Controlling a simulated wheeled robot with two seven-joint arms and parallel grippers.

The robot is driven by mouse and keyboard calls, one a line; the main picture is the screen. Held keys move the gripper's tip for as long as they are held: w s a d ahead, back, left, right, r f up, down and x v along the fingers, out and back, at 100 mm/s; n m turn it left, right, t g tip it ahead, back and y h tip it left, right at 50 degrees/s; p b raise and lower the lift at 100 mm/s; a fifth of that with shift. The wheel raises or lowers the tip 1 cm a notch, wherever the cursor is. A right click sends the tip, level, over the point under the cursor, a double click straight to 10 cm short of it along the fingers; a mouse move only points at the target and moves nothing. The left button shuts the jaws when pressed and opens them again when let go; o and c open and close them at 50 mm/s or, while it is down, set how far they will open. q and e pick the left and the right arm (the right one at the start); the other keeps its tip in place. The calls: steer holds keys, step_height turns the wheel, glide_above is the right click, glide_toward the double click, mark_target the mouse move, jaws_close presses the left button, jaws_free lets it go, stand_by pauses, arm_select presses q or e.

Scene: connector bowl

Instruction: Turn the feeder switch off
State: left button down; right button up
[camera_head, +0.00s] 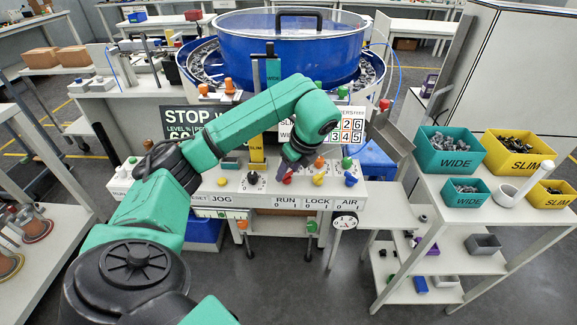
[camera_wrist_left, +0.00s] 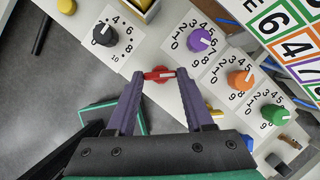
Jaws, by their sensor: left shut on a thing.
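The red rotary switch (camera_head: 287,180) sits on the sloped front panel of the feeder, above the RUN label (camera_head: 286,202). In the left wrist view the red switch (camera_wrist_left: 159,73) lies between my fingertips, its handle stretching from one finger to the other. My left gripper (camera_head: 290,168) reaches down onto the panel and is shut on this switch; it also shows in the left wrist view (camera_wrist_left: 158,76). The gripper partly hides the switch in the head view. My right gripper is not in view.
Close by are a yellow knob (camera_head: 319,179), a blue knob (camera_head: 351,179) and a black dial (camera_head: 253,178). Purple (camera_wrist_left: 200,40), orange (camera_wrist_left: 240,79) and green (camera_wrist_left: 273,114) dials lie behind. The blue bowl (camera_head: 290,50) stands above; bins (camera_head: 450,150) stand at right.

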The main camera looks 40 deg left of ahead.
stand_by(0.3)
arm_select(q)
steer(key=shift+c, duration=1.4)
jaws_free()
steer(key=p+v, duration=0.8)
steer(key=v, duration=0.6)
steer(key=shift+r, duration=0.3)
steer(key=shift+f, duration=0.1)
